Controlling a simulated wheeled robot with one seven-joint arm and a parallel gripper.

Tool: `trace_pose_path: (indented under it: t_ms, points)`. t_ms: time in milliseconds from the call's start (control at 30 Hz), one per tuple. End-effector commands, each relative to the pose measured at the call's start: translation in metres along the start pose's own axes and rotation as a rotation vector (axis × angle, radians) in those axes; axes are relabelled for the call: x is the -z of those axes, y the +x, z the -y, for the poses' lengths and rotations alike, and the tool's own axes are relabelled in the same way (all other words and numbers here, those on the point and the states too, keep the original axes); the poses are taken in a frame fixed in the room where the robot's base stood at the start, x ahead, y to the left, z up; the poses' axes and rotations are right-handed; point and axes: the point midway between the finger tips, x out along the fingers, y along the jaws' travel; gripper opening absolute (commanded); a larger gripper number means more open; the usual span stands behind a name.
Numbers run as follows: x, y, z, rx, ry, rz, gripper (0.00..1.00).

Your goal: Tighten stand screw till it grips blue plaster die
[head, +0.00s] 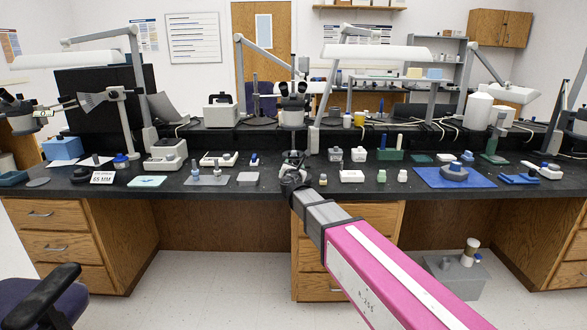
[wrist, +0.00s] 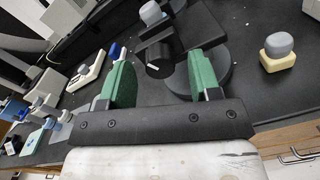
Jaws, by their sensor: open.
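In the wrist view, a black screw knob (wrist: 159,60) with a white mark sits on the side of a dark stand (wrist: 212,25) with a round base (wrist: 215,78). A small grey-blue rounded piece (wrist: 150,12) shows at the stand's top, near the picture edge; it may be the plaster die, and I cannot tell whether it is gripped. My gripper (wrist: 158,68) is open, its two green fingers on either side of the knob with gaps visible. In the head view my gripper (head: 293,163) is over the bench's middle and largely hides the stand.
A beige block with a grey dome (wrist: 278,52) stands right of the stand in the wrist view. A microscope (head: 293,95) rises behind my gripper. The black bench (head: 400,187) has bare patches.

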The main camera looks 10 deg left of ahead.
Motion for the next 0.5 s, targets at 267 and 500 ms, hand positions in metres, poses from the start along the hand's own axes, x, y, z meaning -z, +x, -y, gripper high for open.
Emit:
trace_pose_path:
  t_ms: [267, 500]
  points:
    - [-0.0002, 0.0007, 0.0, 0.0, 0.0, 0.0, 0.47]
    - [-0.0002, 0.0006, 0.0, 0.0, 0.001, 0.0, 0.08]
